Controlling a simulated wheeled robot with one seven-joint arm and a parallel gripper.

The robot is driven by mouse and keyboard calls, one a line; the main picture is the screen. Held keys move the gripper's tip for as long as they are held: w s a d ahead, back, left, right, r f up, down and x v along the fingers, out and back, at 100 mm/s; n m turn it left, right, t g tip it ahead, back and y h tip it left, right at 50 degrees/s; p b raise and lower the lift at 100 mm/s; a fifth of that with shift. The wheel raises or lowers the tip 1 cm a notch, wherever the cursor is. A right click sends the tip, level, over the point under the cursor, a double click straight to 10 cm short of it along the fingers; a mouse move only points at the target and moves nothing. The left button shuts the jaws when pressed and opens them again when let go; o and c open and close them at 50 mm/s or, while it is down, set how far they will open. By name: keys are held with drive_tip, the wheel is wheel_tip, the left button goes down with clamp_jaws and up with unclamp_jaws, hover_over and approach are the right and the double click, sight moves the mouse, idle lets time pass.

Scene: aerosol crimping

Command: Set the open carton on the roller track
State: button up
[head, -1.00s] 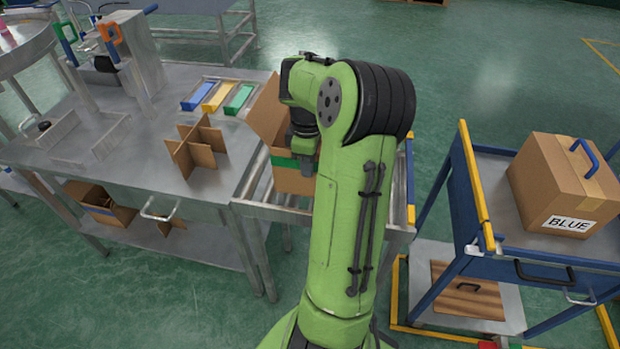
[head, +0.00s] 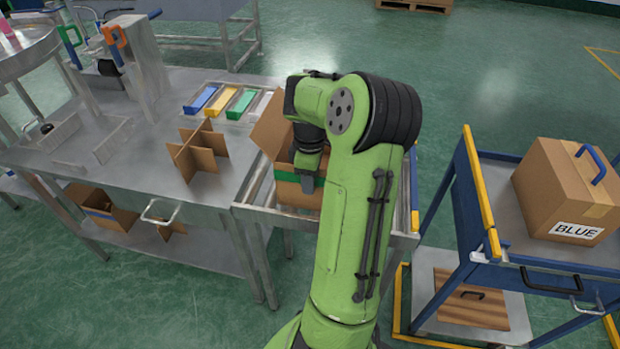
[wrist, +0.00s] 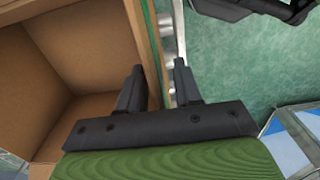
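The open carton (head: 287,190), brown with a green stripe and a raised flap, stands on the roller track (head: 262,213), beside the steel table. My arm hides its right side. My gripper (head: 308,184) is at the carton's near side. In the wrist view, my gripper (wrist: 160,70) is open, with one finger inside the carton (wrist: 85,55) and the other outside. The carton wall lies between them, with a visible gap to the outer finger. The carton looks empty where its inside shows.
A cardboard divider (head: 205,152) and blue, yellow and green bins (head: 241,102) are on the table (head: 120,165). A blue cart (head: 470,200) with a closed carton marked BLUE (head: 560,190) stands at right. Another open carton (head: 100,208) is on the lower shelf.

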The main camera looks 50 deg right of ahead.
wheel_tip(320, 180, up, 12)
drive_tip(key=p, duration=0.4)
drive_tip(key=shift+r, duration=0.1)
drive_tip(key=w+a+r+m+t+h, duration=0.1)
drive_tip(key=a+r+h, duration=0.35)
drive_tip(key=a, duration=1.15)
drive_tip(key=s+a+m+t+y, duration=0.3)
drive_tip(key=s+a, duration=0.6)
drive_tip(key=a, duration=0.5)
drive_tip(key=shift+s+a+r+m+t+y, duration=0.3)
drive_tip(key=shift+s+a+r+t+y, duration=0.1)
drive_tip(key=shift+t+y, duration=0.4)
wheel_tip(320, 180, up, 6)
drive_tip(key=p, duration=0.5)
drive_tip(key=shift+f+p, duration=0.25)
drive_tip(key=shift+p, duration=0.15)
